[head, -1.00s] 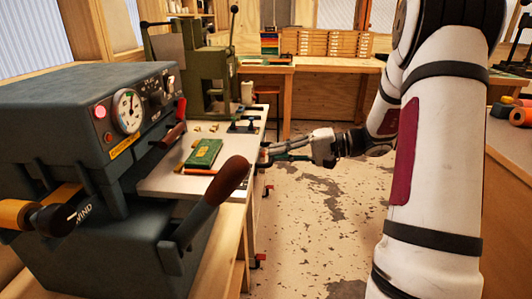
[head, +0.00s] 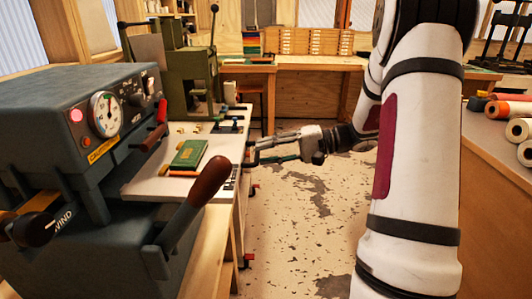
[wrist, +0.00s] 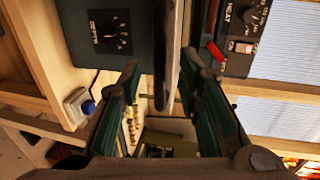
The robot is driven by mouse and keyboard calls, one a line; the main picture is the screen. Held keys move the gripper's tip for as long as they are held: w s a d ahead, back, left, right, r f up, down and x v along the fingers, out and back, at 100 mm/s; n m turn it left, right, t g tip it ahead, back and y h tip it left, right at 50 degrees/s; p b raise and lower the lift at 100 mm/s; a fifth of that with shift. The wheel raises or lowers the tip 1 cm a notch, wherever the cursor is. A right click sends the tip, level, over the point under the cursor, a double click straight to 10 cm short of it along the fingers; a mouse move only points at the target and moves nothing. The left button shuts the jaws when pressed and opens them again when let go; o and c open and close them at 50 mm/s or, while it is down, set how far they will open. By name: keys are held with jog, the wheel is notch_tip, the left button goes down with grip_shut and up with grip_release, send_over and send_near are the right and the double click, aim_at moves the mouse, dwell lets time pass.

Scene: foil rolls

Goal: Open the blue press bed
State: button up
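The blue-grey press (head: 75,135) stands at the left in the head view, with a round gauge, a glowing pink light and a red-tipped lever. A long lever with a brown grip (head: 208,181) slants up from its lower right side. My gripper (head: 251,153) is open and empty, right of the bench edge and beyond that grip. In the wrist view my gripper (wrist: 160,75) has its green-padded fingers apart. A dark bar (wrist: 166,40) shows in the space between them, against the press front (wrist: 92,38); I cannot tell its distance.
A green block (head: 189,154) lies on a pale board (head: 145,187) beside the press. A green lever machine (head: 187,75) stands behind. A counter with several rolls (head: 510,108) is at the right. The floor (head: 300,220) between is clear.

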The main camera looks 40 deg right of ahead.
jog(key=v, duration=1.1)
jog(key=shift+s+d, duration=0.15)
